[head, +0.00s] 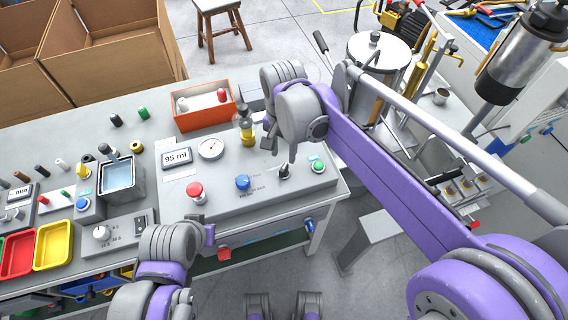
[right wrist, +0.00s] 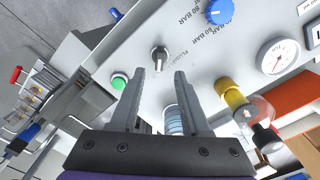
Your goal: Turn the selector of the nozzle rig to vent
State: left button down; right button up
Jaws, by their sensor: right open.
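The nozzle rig (head: 225,201) is a grey sloped panel on the bench. Its selector, a small dark knob with a pale pointer (head: 284,172), sits right of the blue knob; it also shows in the right wrist view (right wrist: 159,57). The lettering around it is too small to read surely. My right gripper (head: 280,150) is open and empty above the panel, just behind the selector. In the right wrist view the selector lies beyond the fingertips (right wrist: 166,73), apart from them. My left gripper (head: 209,236) is low at the panel's front; its jaw opening is unclear.
On the panel are a red button (head: 196,192), a blue knob (head: 242,182), a green button (head: 318,165), a gauge (head: 210,148) and a 95 ml display (head: 177,157). A yellow-based nozzle (head: 247,133) stands behind, close to my right gripper. An orange bin (head: 204,119) is farther back.

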aim_at(284, 167)
notch_tip(284, 167, down, 6)
jog(key=shift+f, duration=0.1)
jog(key=shift+c, duration=0.3)
grip_shut()
